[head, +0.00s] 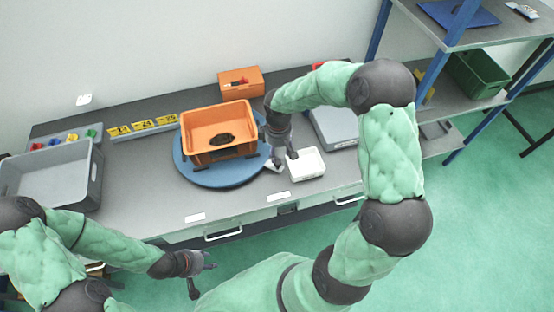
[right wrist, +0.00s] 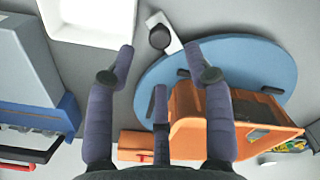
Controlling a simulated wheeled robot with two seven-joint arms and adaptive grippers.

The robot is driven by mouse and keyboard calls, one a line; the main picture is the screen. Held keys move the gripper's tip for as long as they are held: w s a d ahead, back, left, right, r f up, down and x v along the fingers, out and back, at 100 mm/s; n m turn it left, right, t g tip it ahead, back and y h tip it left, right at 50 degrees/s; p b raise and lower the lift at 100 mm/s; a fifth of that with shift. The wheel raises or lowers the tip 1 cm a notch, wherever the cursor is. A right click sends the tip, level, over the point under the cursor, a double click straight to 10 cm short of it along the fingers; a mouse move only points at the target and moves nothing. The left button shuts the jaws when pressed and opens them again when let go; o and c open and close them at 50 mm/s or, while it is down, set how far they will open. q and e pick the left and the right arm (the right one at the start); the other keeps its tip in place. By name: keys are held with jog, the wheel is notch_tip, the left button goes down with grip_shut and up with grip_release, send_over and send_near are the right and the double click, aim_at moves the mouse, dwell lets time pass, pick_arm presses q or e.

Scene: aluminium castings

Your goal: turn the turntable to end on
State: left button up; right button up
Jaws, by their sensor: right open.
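The blue round turntable (head: 228,174) lies on the grey workbench and bears an orange crate (head: 220,128) with a dark object (head: 221,139) in it. In the right wrist view the turntable (right wrist: 235,62) shows behind the crate (right wrist: 185,103). My right gripper (head: 284,160) is open and empty above the turntable's right edge. It also shows in the right wrist view (right wrist: 160,48), fingers spread, with a dark round knob (right wrist: 160,37) on a white plate beyond the fingertips. Contact with the turntable cannot be told. My left gripper (head: 203,276) is open and empty in front of the bench.
A white tray (head: 308,165) stands just right of my right gripper. A grey bin (head: 95,180) is at the left, with yellow number tags (head: 143,129) behind. An orange box (head: 241,82) stands at the back. Blue-framed shelves (head: 463,102) are at the right.

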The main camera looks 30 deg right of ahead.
aim_at(278, 162)
jog(key=f, duration=0.7)
jog(key=shift+w+f+b, duration=0.1)
jog(key=shift+w+b, duration=0.1)
jog(key=shift+b, duration=0.15)
grip_shut()
